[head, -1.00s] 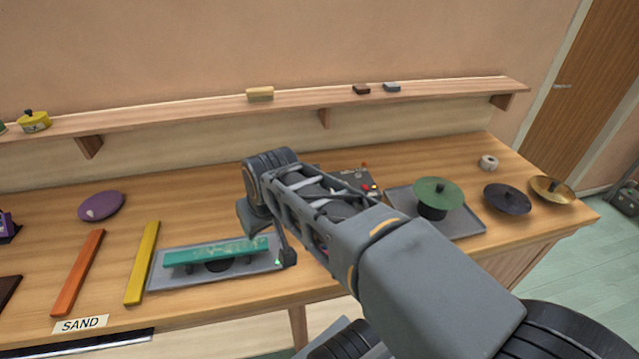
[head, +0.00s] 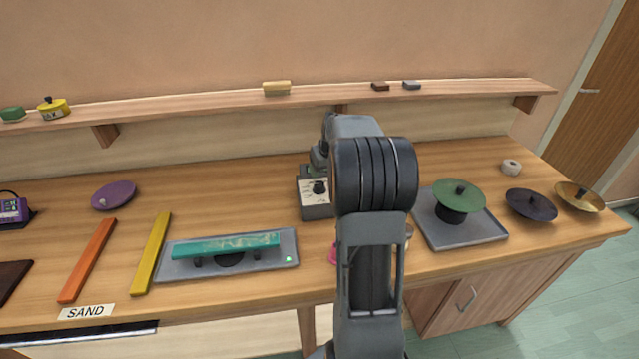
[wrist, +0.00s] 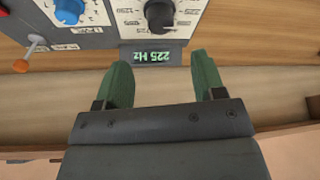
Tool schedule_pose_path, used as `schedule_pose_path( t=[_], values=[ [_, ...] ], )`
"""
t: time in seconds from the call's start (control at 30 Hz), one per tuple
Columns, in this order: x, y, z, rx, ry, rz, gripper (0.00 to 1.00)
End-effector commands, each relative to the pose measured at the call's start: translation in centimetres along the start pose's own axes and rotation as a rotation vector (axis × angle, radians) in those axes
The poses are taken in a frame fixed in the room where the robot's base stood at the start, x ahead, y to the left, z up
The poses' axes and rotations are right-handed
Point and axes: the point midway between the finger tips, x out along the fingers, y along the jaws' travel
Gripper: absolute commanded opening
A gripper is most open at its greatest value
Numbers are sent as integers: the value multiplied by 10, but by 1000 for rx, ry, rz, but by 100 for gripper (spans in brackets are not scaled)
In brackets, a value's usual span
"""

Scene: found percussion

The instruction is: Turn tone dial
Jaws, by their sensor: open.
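The tone dial appears to be the black knob (wrist: 159,14) on a pale scale plate, at the top of the wrist view. Below it a small display (wrist: 152,56) reads 225 Hz, upside down in this view. In the head view the black knob (head: 319,187) shows on the grey box (head: 316,212) at the back of the bench. My gripper (wrist: 161,66) is open and empty, its green fingers pointing toward the box. The knob sits beyond the fingertips, between their lines and apart from them. My arm hides part of the box in the head view.
A blue knob (wrist: 69,10) sits beside the dial, and an orange-tipped lever (wrist: 21,66) is near the box's edge. A grey tray (head: 472,239) with a green disc (head: 459,195) stands right of my arm. A wall shelf (head: 200,105) runs behind the bench.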

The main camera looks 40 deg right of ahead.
Motion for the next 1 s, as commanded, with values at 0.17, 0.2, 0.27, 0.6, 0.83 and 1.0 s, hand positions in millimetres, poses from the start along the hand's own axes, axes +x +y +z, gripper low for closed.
schedule_pose_path(
  t=[0.17, 0.2, 0.27, 0.6, 0.83, 1.0],
  values=[
    [35, -1, 0, -1, -5, -2, 63],
    [42, -1, 0, -2, -5, -2, 63],
    [52, -1, 0, -3, -4, -1, 63],
    [85, -1, 0, -1, -1, 0, 63],
    [90, -1, 0, -1, -1, 0, 63],
    [90, -1, 0, -1, -1, 0, 62]
  ],
)
